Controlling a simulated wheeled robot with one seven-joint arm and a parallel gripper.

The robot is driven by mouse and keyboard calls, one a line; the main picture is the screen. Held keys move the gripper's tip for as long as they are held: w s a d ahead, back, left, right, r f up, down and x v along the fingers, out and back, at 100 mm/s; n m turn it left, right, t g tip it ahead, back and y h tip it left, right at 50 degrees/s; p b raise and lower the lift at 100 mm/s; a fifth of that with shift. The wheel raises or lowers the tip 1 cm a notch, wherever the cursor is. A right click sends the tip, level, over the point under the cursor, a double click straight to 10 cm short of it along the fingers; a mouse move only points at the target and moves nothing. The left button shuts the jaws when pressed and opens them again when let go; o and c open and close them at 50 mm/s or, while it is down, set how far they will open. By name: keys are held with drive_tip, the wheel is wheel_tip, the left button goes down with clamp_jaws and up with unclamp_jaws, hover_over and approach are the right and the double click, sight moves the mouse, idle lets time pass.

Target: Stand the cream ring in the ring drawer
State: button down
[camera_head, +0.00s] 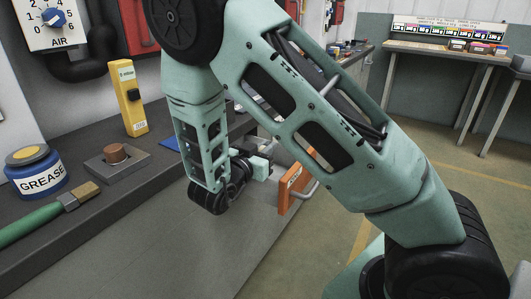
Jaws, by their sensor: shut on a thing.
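My gripper (268,158) is beyond the bench's front edge, low in the middle of the view, close to the left of an orange drawer front (291,187). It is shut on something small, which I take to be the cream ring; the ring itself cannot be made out. The drawer front carries a pale bar handle (305,190) on its right side and stands out from the bench. My arm hides much of the drawer, so its inside and any slot cannot be seen.
The dark bench (150,180) holds a grease tub (40,172), a green-handled brush (45,213), a metal block with a copper-coloured plug (116,157) and a yellow device (130,97). A second table (440,49) stands at the back right. The floor between is open.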

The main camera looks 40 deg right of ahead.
drive_tip(key=shift+f, duration=0.35)
drive_tip(key=shift+f, duration=0.5)
drive_tip(key=shift+s, duration=0.1)
drive_tip(key=c, duration=1.5)
unclamp_jaws()
drive_tip(key=shift+f+b, duration=0.2)
drive_tip(key=shift+b, duration=0.1)
drive_tip(key=shift+r, duration=0.2)
drive_tip(key=r+p+v, duration=0.1)
drive_tip(key=v, duration=1.1)
drive_tip(key=shift+p, duration=0.3)
drive_tip(key=shift+r, duration=0.15)
